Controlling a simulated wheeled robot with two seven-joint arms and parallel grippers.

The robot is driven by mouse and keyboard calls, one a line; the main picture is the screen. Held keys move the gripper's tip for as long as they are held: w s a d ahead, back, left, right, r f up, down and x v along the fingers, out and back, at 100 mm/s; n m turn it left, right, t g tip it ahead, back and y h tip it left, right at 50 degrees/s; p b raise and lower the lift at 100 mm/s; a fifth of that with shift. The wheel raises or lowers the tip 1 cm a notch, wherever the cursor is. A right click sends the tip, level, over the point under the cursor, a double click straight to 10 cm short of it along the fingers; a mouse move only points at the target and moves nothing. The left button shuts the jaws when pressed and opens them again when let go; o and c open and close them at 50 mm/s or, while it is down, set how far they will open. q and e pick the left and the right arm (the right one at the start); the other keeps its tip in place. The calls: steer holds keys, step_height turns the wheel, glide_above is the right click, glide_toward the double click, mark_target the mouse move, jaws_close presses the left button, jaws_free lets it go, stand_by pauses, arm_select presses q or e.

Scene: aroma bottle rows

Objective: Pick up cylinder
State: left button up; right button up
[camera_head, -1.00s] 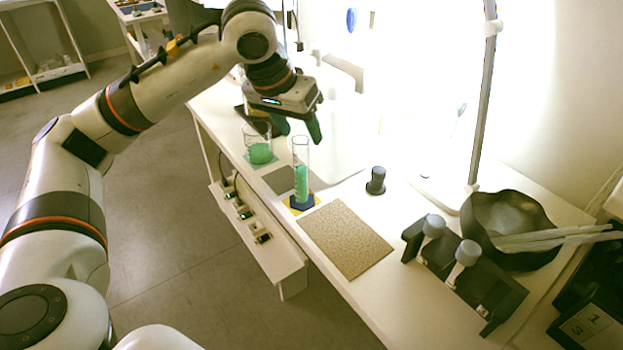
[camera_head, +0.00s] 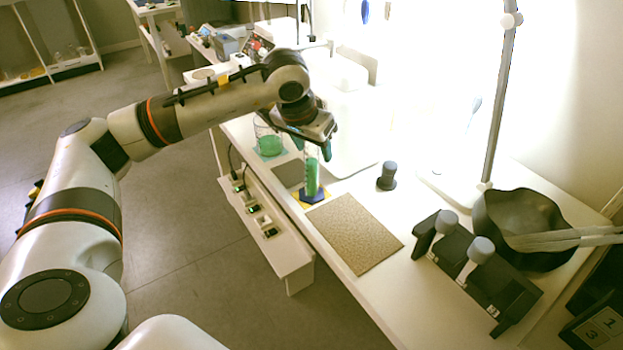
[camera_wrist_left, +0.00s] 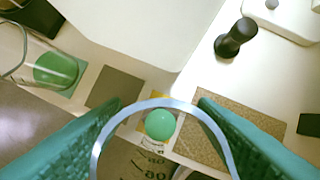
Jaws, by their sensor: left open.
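The cylinder (camera_head: 311,177) is a clear graduated tube with green liquid on a dark blue base. It stands upright on a yellow patch near the table's front edge. My left gripper (camera_head: 312,146) is open at the cylinder's upper end. In the left wrist view the cylinder's round rim (camera_wrist_left: 160,105) lies between the two green fingers, with the green liquid seen down inside. Whether a finger touches the glass I cannot tell. My right gripper is not in view.
A beaker with green liquid (camera_head: 269,143) stands left of the cylinder. A brown mat (camera_head: 355,233) lies to its right, with a small dark knob-like object (camera_head: 387,176) behind. A black rack (camera_head: 478,270) and a black bowl (camera_head: 525,225) stand further right.

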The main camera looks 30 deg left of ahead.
arm_select(q)
steer(key=shift+w+f, duration=0.1)
steer(key=shift+f, duration=0.15)
steer(key=c, duration=1.1)
jaws_close()
steer(key=shift+r, duration=0.2)
